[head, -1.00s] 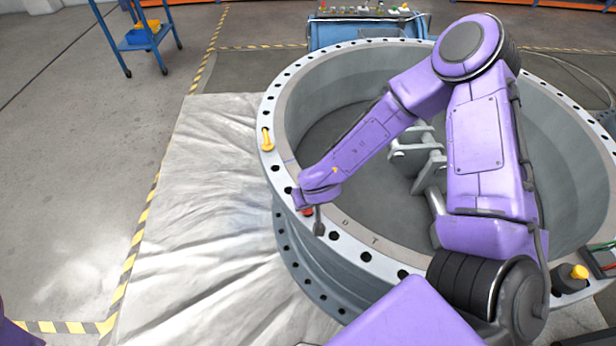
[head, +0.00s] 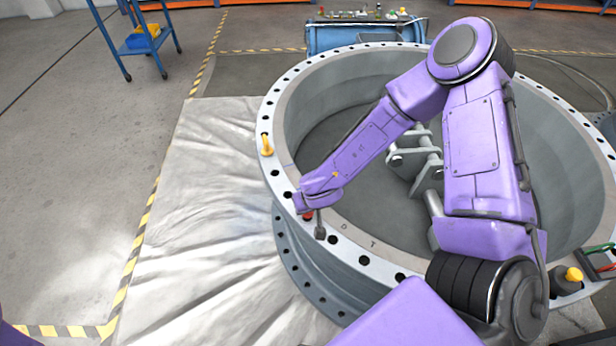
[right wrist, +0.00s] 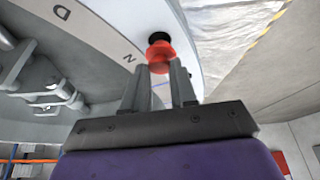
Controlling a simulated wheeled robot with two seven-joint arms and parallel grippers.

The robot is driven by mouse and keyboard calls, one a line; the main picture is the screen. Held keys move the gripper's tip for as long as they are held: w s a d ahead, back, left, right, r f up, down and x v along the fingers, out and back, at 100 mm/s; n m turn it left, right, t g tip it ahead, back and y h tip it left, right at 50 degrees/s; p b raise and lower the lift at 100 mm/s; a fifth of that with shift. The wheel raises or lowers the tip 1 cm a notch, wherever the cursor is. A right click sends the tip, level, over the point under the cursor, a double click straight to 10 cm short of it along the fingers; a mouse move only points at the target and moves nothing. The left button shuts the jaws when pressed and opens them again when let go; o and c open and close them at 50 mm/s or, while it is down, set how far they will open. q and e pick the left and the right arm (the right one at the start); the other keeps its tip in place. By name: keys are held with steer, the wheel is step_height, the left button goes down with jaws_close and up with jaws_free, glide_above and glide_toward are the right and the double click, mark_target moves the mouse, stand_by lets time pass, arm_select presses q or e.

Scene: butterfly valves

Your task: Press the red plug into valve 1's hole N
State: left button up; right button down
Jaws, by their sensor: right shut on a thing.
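Valve 1 is a large grey ring whose flat rim (head: 283,165) has many dark holes. The red plug (right wrist: 160,55) is between the fingertips of my right gripper (right wrist: 161,72), which is shut on it. In the right wrist view the plug overlaps the near edge of a dark hole (right wrist: 158,37) beside the letter N (right wrist: 130,57). How deep it sits there I cannot tell. In the head view only a bit of the red plug (head: 307,216) shows below my right wrist, at the rim's near left. My left gripper is out of view.
A yellow plug (head: 266,146) stands in the rim farther left, and another yellow-topped piece (head: 573,274) is at the right. Grey brackets (head: 415,158) are inside the ring. A blue cart (head: 145,40) and a blue bench (head: 365,32) stand behind. A pale sheet (head: 200,220) lies left.

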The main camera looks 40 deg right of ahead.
stand_by(0.4)
steer(key=shift+r+p, duration=0.1)
steer(key=shift+p, duration=0.3)
steer(key=shift+f, duration=0.2)
steer(key=shift+f+b, duration=0.35)
steer(key=shift+f, duration=0.2)
steer(key=shift+p, duration=0.35)
stand_by(0.4)
steer(key=shift+f, duration=0.35)
